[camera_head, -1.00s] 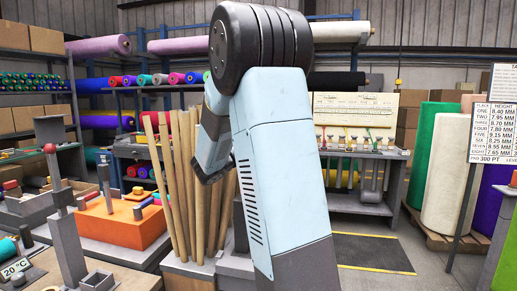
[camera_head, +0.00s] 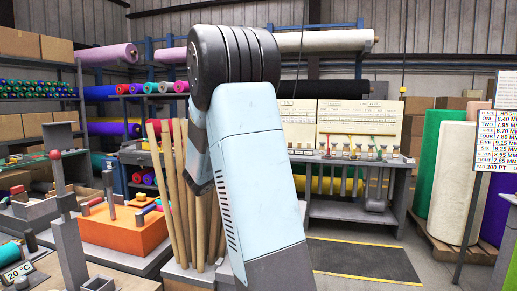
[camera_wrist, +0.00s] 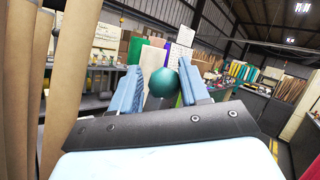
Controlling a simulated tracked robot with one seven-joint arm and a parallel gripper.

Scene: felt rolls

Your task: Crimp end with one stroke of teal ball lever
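My gripper (camera_wrist: 161,84) shows in the wrist view as two blue fingers standing apart. The teal ball (camera_wrist: 164,83) appears between them, close to the right finger and with a narrow gap on the left. I cannot tell how deep it lies between the fingers, and I see no grip on it. In the head view my pale blue arm fills the middle and hides both gripper and teal ball.
In the head view, a red-ball lever (camera_head: 55,154) and an orange block (camera_head: 122,230) stand at left. Upright tan tubes (camera_head: 170,195) stand beside my arm. A grey bench (camera_head: 352,165) is behind, and a white roll (camera_head: 452,180) at right. A dark floor mat (camera_head: 362,260) is clear.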

